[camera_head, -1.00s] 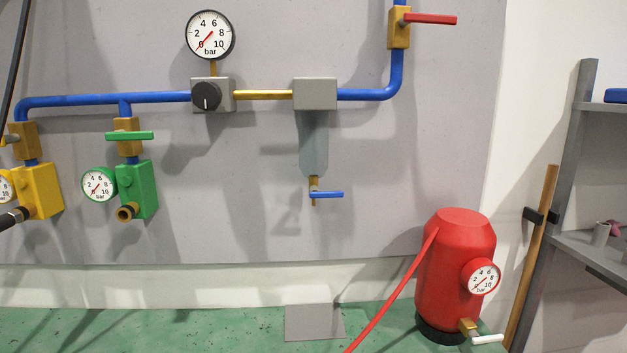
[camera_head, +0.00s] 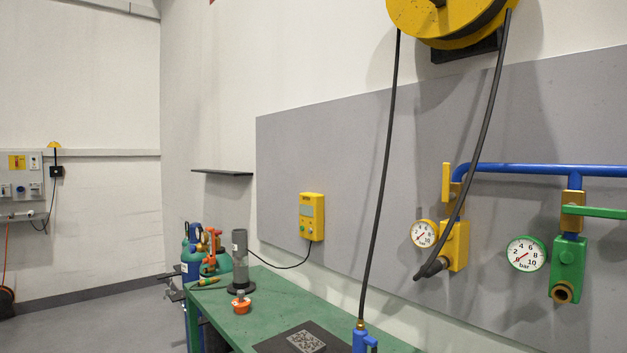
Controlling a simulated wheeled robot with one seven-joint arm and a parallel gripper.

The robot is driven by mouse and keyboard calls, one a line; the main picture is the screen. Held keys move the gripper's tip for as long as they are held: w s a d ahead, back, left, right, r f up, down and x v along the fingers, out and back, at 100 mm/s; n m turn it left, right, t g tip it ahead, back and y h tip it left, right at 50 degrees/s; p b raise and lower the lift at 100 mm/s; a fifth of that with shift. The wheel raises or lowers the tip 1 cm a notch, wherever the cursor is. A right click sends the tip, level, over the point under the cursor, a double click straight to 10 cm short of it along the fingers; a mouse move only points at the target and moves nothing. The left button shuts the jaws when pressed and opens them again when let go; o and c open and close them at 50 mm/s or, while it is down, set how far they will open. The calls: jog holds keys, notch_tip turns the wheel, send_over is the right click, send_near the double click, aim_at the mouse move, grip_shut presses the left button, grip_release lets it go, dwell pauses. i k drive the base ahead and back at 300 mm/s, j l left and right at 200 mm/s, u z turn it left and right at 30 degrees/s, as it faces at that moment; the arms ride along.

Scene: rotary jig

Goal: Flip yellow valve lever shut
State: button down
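The yellow valve lever (camera_head: 446,182) is an upright yellow bar on the left side of a brass valve (camera_head: 457,194), right of centre in the head view. It stands along the line of the short drop pipe. My gripper is not in view.
A green lever (camera_head: 597,212) lies level on the neighbouring valve to the right, above a green block (camera_head: 568,268). Black hoses hang from a yellow reel (camera_head: 450,18). A green bench (camera_head: 270,299) stands below left with several items on it. Floor at left is clear.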

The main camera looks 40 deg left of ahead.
aim_at(445, 193)
jog(key=u, duration=0.8)
